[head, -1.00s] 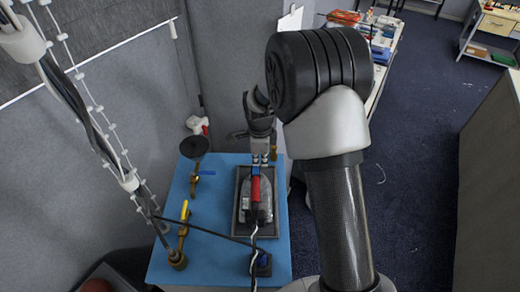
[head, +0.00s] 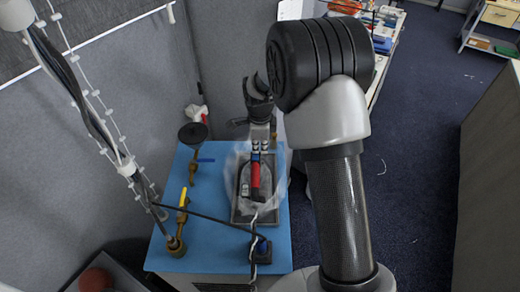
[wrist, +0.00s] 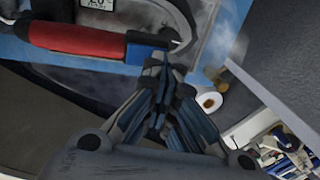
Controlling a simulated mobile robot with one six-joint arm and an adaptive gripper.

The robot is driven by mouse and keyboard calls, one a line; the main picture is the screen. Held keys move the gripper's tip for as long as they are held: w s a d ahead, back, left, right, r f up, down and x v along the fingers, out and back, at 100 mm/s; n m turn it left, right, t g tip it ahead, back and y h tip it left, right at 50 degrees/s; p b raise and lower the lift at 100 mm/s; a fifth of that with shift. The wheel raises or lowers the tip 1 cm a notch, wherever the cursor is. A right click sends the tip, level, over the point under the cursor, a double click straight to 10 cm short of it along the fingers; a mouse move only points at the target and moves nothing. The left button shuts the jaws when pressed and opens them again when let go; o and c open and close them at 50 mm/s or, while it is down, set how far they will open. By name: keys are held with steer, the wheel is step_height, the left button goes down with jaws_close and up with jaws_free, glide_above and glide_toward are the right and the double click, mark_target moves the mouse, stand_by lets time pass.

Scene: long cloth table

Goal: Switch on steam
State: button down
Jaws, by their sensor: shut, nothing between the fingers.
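The iron (head: 256,181) has a red handle with a blue part at its far end and lies on a dark tray (head: 240,216) on the blue tabletop. White haze like steam surrounds the iron in the head view. In the wrist view I see the red handle (wrist: 75,37), the blue part (wrist: 148,48) and some pale haze. My gripper (head: 262,150) is shut and empty, pointing down at the handle's far end. In the wrist view its fingertips (wrist: 163,68) are right at the blue part; I cannot tell whether they touch it.
Yellow-handled (head: 183,200) and blue-handled (head: 195,160) brass valves stand left of the tray. A black funnel-like piece (head: 193,132) is behind them. A dark block (head: 261,250) with a cable sits in front. A white roll (wrist: 208,100) shows in the wrist view.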

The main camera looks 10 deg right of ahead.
steer(key=shift+s+f, duration=0.3)
steer(key=shift+s, duration=0.3)
steer(key=shift+s+a+r, duration=0.1)
steer(key=shift+s+r, duration=0.05)
steer(key=shift+r, duration=0.05)
step_height(320, 180, up, 12)
steer(key=shift+s+a, duration=0.15)
steer(key=shift+s, duration=0.15)
steer(key=s+f+n+t+b, duration=0.1)
steer(key=s+n+t+b, duration=0.1)
steer(key=s+n+b, duration=0.9)
steer(key=s+f+n+b, duration=0.5)
steer(key=s+b, duration=0.1)
steer(key=s, duration=0.3)
steer(key=s+f+n+t+b, duration=0.1)
steer(key=s+f+n+b, duration=0.4)
steer(key=s, duration=0.4)
steer(key=shift+s+f+b, duration=0.35)
steer(key=shift+f+b, duration=0.05)
steer(key=shift+f, duration=0.35)
steer(key=shift+a, duration=0.1)
